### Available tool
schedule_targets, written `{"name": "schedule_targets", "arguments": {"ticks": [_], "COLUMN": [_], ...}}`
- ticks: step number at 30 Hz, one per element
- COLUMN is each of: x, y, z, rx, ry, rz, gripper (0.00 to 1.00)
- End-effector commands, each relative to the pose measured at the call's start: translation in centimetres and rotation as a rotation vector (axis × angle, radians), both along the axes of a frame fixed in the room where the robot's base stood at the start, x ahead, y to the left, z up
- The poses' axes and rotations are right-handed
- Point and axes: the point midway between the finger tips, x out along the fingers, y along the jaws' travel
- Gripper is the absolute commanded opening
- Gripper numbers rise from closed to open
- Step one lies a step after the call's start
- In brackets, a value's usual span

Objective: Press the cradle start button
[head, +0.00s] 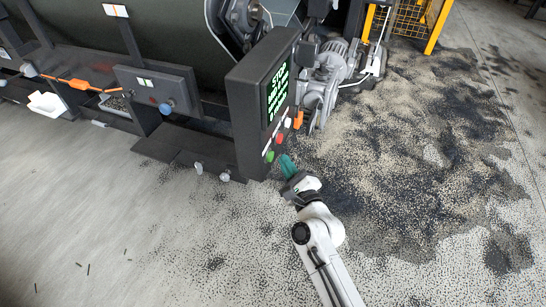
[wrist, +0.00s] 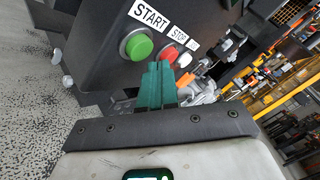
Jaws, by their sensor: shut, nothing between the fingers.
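The green start button (wrist: 138,46) sits under a white START label (wrist: 149,14) on the dark control box in the wrist view. In the head view my gripper (head: 287,162) is just right of the green button.
A red button (wrist: 170,55) under a STOP label (wrist: 180,35) and a white button (wrist: 185,60) sit beside the green one. The control box (head: 243,125) carries a lit screen (head: 277,88). A motor (head: 322,80) stands behind it. Dark and pale granules (head: 400,160) cover the floor at right.

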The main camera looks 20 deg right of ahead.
Motion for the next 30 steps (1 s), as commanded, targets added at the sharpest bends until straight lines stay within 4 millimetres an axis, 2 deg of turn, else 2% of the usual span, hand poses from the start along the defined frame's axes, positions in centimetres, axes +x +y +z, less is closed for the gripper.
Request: {"name": "schedule_targets", "arguments": {"ticks": [30], "x": [0.53], "y": [0.76], "z": [0.05], "rx": [0.000], "ry": [0.000], "rz": [0.000], "gripper": [0.00]}}
